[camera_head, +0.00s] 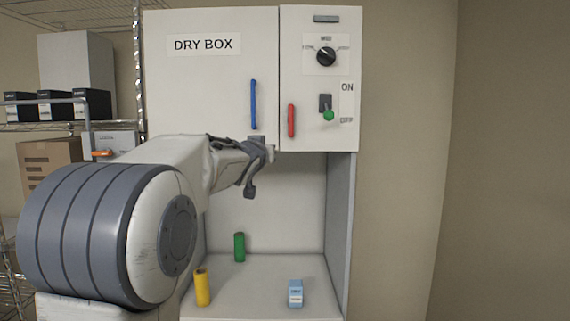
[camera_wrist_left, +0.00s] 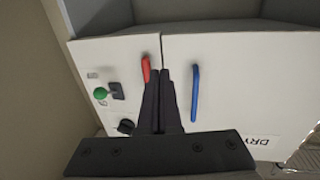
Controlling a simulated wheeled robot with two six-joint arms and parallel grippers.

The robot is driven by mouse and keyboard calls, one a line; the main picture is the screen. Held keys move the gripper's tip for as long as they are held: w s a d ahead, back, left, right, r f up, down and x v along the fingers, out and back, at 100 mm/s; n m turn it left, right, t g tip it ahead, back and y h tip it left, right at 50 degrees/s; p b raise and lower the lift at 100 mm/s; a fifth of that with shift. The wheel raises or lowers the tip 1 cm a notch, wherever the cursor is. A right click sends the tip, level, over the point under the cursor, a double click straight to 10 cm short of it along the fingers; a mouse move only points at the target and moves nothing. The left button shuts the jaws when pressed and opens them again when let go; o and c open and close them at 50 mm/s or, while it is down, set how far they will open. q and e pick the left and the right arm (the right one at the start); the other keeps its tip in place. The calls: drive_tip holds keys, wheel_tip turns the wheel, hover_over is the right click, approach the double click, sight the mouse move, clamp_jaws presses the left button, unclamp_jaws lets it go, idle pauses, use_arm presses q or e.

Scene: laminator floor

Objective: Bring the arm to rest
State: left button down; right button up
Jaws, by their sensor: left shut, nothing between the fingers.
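My left arm comes in from the left in the head view. Its gripper (camera_head: 252,180) is in front of the dry box, just below the lower edge of the box's white door (camera_head: 190,75). In the left wrist view the two dark fingers (camera_wrist_left: 162,75) lie together, shut and empty. They overlap the lower part of the red handle (camera_wrist_left: 146,68) in that picture; whether they touch it cannot be told. The red handle (camera_head: 291,120) and blue handle (camera_head: 254,104) stand clear in the head view. My right gripper is in neither view.
The right panel has a black knob (camera_head: 326,56) and a green-tipped switch (camera_head: 328,114). In the open bay below are a green cylinder (camera_head: 239,247), a yellow cylinder (camera_head: 202,287) and a small blue-and-white box (camera_head: 295,293). A wire shelf (camera_head: 60,126) stands at left. Bare wall is at right.

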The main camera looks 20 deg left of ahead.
use_arm(q)
drive_tip(key=s+d+f+m+g+h, duration=0.2)
drive_tip(key=s+d+f+g+h, duration=0.15)
drive_tip(key=s+d+f, duration=0.6)
drive_tip(key=s+d+f+m+g+h, duration=0.2)
drive_tip(key=s+d+f+g, duration=0.25)
drive_tip(key=d+f, duration=1)
drive_tip(key=s+d+f+m+g, duration=0.2)
drive_tip(key=s+f, duration=0.3)
drive_tip(key=s, duration=0.4)
drive_tip(key=s+d+f+m+g+b, duration=0.1)
drive_tip(key=s+f+g, duration=0.3)
drive_tip(key=s, duration=0.6)
drive_tip(key=s+d+f+m+g, duration=0.3)
drive_tip(key=s+f, duration=0.2)
drive_tip(key=s, duration=0.4)
drive_tip(key=shift+s+d+f, duration=0.15)
drive_tip(key=shift+d+f, duration=0.2)
drive_tip(key=shift+f, duration=0.05)
